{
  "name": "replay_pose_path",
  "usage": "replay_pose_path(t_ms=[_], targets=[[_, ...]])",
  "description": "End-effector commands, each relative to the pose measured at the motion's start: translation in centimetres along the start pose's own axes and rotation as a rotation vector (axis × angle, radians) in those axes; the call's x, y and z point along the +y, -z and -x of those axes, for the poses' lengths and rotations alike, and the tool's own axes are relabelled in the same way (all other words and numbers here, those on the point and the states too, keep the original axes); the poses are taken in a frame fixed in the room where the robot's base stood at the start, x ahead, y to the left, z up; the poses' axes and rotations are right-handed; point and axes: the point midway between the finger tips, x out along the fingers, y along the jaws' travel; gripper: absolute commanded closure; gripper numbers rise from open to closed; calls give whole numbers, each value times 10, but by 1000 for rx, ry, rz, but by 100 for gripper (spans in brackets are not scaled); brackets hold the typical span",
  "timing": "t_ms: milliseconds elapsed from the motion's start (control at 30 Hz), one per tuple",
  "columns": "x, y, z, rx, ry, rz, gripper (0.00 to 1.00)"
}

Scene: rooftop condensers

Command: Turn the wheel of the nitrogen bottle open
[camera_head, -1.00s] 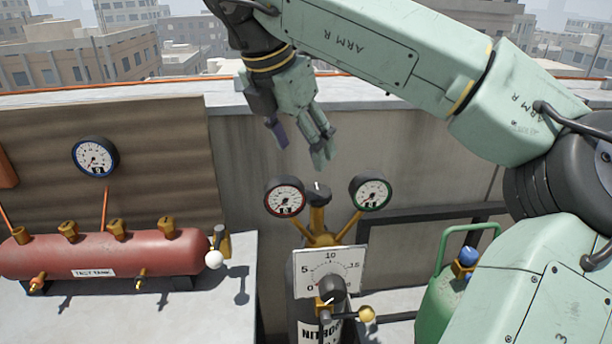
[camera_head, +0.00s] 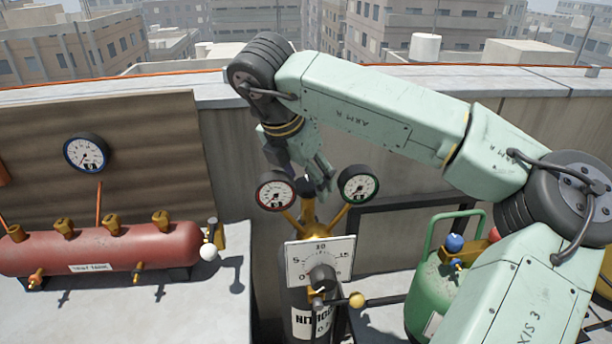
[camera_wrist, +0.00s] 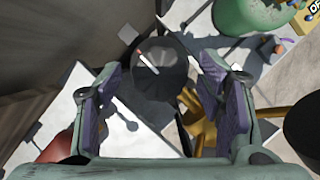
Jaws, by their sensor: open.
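The nitrogen bottle (camera_head: 302,322) stands upright in the middle of the head view, with a brass valve body and two round gauges above it. Its dark top wheel (camera_head: 306,186) sits between the gauges and is partly hidden by my fingers. In the wrist view the round dark wheel (camera_wrist: 160,66) with a white and red mark lies between and beyond the fingers. My gripper (camera_head: 310,182) is open, pointing down over the wheel. In the wrist view the purple-padded fingers of the gripper (camera_wrist: 165,105) are apart, one on each side of the wheel; I cannot tell whether they touch it.
The red-rimmed gauge (camera_head: 276,190) and green-rimmed gauge (camera_head: 358,184) stand close on either side of my gripper. A dial plate (camera_head: 300,266) with a knob is below. A red test tank (camera_head: 150,245) is left, a green cylinder (camera_head: 425,300) right. A parapet wall stands behind.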

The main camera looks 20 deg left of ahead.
Motion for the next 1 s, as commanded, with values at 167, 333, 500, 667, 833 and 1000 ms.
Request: replay_pose_path(t_ms=[167, 333, 500, 667, 833, 1000], targets=[[0, 0, 0, 0, 0, 0, 45], [0, 0, 0, 0, 0, 0, 56], [0, 0, 0, 0, 0, 0, 68], [0, 0, 0, 0, 0, 0, 78], [0, 0, 0, 0, 0, 0, 86], [0, 0, 0, 0, -5, 13, 86]])
